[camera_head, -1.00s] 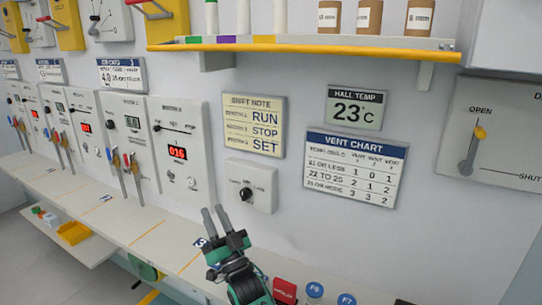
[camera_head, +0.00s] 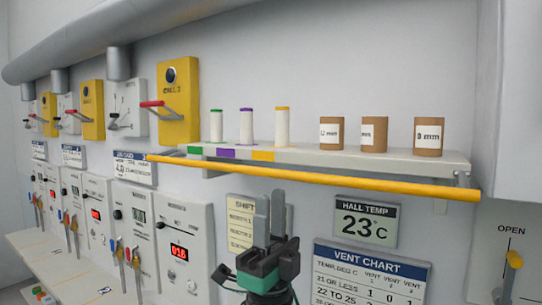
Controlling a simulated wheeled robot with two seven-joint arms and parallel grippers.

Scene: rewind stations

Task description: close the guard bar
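The guard bar (camera_head: 320,178) is a long yellow bar running along the front of the wall shelf (camera_head: 330,158). Its right end meets a short grey bracket at the shelf's right end. My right gripper (camera_head: 271,200) is upright below the middle of the bar, its dark fingertips just under the bar in the picture. I cannot tell whether it touches the bar, and the gap between its fingers is not clear. It covers part of the shift note sign (camera_head: 242,222). My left gripper is out of view.
The shelf holds white rolls with green, purple and yellow tops (camera_head: 246,125) and brown labelled rolls (camera_head: 374,134). A yellow call box (camera_head: 178,100) with a red lever is left of it. Hall temp (camera_head: 366,221) and vent chart (camera_head: 372,272) signs hang below.

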